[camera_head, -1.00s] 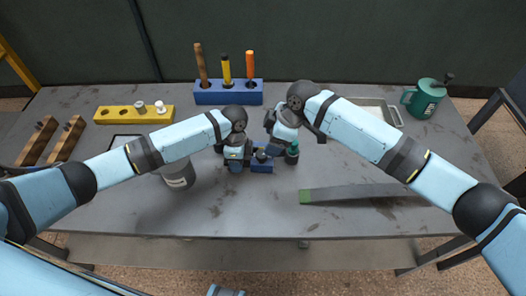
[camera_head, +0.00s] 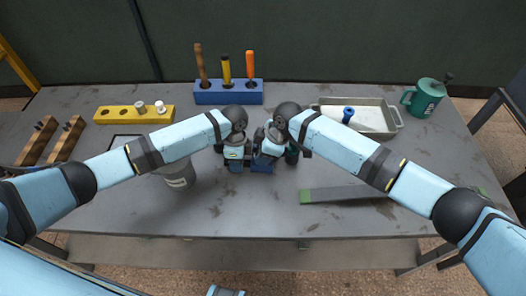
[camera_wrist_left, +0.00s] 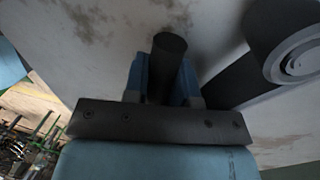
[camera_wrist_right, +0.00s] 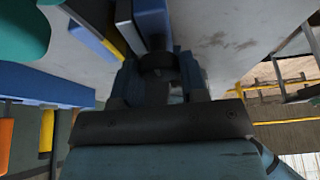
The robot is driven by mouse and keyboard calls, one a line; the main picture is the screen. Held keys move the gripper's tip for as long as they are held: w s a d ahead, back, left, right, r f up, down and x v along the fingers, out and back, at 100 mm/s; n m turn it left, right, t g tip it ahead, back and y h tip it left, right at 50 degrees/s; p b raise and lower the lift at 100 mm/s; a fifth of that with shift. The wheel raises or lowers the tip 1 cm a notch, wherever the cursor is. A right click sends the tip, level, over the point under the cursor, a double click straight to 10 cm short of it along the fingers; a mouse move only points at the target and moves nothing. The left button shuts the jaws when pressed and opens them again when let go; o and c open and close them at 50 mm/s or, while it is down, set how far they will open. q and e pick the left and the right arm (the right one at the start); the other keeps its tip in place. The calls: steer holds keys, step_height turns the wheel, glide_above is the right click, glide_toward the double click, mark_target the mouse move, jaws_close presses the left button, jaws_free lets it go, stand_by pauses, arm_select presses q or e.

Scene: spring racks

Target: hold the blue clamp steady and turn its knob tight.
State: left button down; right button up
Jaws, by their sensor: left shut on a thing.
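The blue clamp (camera_head: 262,168) sits low in the middle of the table in the head view, mostly hidden by my grippers. My left gripper (camera_head: 236,163) is shut on its left part. In the left wrist view a dark cylinder (camera_wrist_left: 168,52) stands between those fingers. My right gripper (camera_head: 266,156) is over the clamp, right beside the left one. In the right wrist view a dark round knob (camera_wrist_right: 157,62) lies between its fingers, which look spread around it. A blue block face (camera_wrist_right: 150,20) shows beyond. Contact with the knob cannot be made out.
A grey can (camera_head: 180,178) is under my left arm. A blue tool rack (camera_head: 228,97), yellow rack (camera_head: 112,117), tray (camera_head: 372,127), green mug (camera_head: 425,100) and grey bar (camera_head: 340,194) surround the clear front middle.

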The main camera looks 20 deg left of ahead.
steer(key=shift+m+t, duration=0.6)
steer(key=shift+m, duration=1)
steer(key=o, duration=0.9)
steer(key=v, duration=1.2)
